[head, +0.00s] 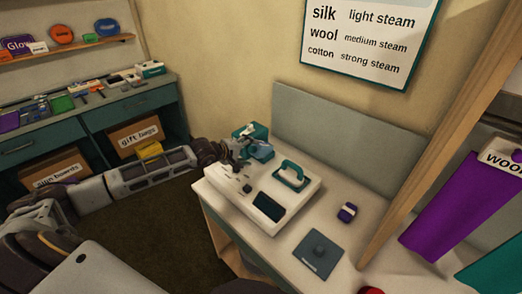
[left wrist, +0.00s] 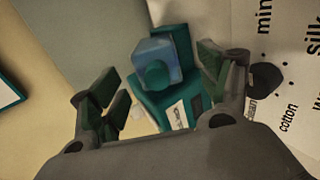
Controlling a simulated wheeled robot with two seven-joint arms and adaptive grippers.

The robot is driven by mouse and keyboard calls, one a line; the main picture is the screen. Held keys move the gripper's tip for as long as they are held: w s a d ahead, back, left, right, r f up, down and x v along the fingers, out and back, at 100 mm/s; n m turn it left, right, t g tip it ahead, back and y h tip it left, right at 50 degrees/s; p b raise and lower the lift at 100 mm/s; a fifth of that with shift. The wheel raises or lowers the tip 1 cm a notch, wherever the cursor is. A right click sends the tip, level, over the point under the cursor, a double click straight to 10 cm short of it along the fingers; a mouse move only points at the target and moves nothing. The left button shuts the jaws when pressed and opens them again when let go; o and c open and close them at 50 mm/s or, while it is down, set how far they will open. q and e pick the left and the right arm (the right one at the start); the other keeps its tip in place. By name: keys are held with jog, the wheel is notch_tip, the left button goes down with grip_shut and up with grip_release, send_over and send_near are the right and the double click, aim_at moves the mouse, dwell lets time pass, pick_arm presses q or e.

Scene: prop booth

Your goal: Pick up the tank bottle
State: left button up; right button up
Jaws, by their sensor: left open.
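The tank bottle (left wrist: 157,62) shows in the left wrist view as a translucent blue block with a round teal cap. It sits against a teal holder (left wrist: 185,102). In the head view, the teal shapes (head: 262,150) at the back left of the white steam station (head: 292,205) are partly hidden by my gripper, so bottle and holder are hard to separate. My left gripper (head: 238,152) is at that back left corner. In the left wrist view my left gripper (left wrist: 160,88) is open, with the bottle between and beyond its fingers; contact is not seen. My right gripper is not in view.
A teal-handled iron (head: 291,175) rests on the station. A purple and white item (head: 347,212) and a grey-blue pad (head: 318,254) lie on the white table. A grey panel (head: 335,150) stands behind. A wooden post (head: 440,130) rises at right.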

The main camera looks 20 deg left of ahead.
aim_at(255, 149)
pick_arm(q)
jog(key=shift+w, duration=0.15)
jog(key=shift+w+d+f+p, duration=0.1)
jog(key=shift+w+f+p, duration=0.15)
jog(key=shift+w, duration=0.4)
jog(key=shift+w+d+f+p, duration=0.15)
jog(key=shift+w+p, duration=0.15)
jog(key=shift+w, duration=0.3)
jog(key=shift+x, duration=1.2)
jog(key=shift+s+a+f, duration=0.1)
jog(key=shift+c, duration=0.4)
jog(key=c, duration=1.3)
